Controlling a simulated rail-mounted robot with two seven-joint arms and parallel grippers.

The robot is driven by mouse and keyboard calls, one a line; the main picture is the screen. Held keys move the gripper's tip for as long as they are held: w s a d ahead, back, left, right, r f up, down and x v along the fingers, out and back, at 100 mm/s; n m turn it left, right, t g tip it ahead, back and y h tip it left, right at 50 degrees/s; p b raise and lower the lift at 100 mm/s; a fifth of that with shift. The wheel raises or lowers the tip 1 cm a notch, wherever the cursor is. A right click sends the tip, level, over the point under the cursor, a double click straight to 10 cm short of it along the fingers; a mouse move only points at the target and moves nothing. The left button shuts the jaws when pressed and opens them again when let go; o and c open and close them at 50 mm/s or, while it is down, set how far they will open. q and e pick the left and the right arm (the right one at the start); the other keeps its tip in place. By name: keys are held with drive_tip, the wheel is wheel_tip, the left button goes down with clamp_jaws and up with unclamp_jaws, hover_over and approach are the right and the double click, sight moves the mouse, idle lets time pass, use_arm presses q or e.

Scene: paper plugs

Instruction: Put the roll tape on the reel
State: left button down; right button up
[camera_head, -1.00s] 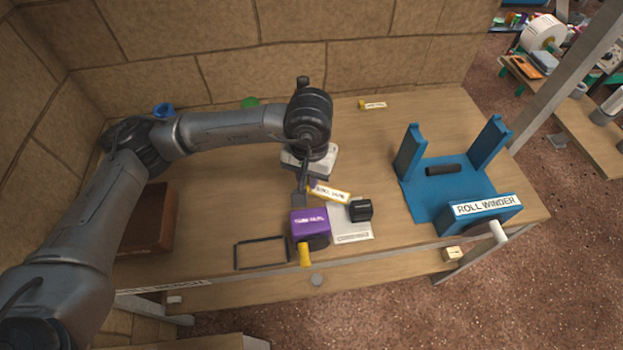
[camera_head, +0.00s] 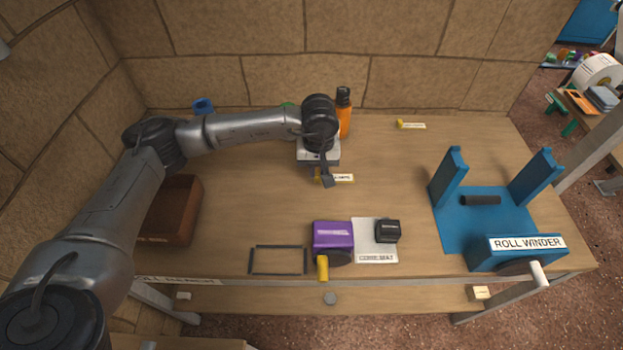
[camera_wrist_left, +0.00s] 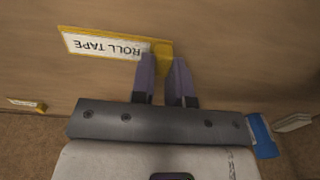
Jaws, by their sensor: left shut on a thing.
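The roll tape (camera_head: 343,178) is a white strip lettered ROLL TAPE with a yellow frame and a yellow end. My left gripper (camera_head: 318,174) is shut on it, behind the purple box. In the left wrist view, two purple-grey fingers (camera_wrist_left: 163,62) close on the yellow end of the roll tape (camera_wrist_left: 102,46), and the lettered strip sticks out to the left. I cannot tell which thing is the reel. A blue roll winder (camera_head: 517,243) stands at the right with two uprights, a black rod (camera_head: 480,200) and a white handle. My right gripper is not seen.
A purple box (camera_head: 333,235) with a yellow handle stands near the front edge, beside a white sheet (camera_head: 375,248) bearing a black block (camera_head: 387,231). A black frame (camera_head: 278,261), brown box (camera_head: 178,212) and orange bottle (camera_head: 343,115) are also there. The table's middle right is clear.

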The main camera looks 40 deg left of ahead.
sight(311, 184)
use_arm(q)
drive_tip(key=shift+s+a+f, duration=0.1)
drive_tip(key=shift+a+f, duration=0.3)
drive_tip(key=shift+a, duration=0.2)
drive_tip(key=shift+a+f, duration=0.35)
drive_tip(key=shift+a, duration=0.25)
drive_tip(key=shift+f+b, duration=0.85)
drive_tip(key=shift+f, duration=1.15)
drive_tip(key=shift+f, duration=0.2)
drive_tip(key=c, duration=1.1)
unclamp_jaws()
drive_tip(key=shift+r, duration=0.1)
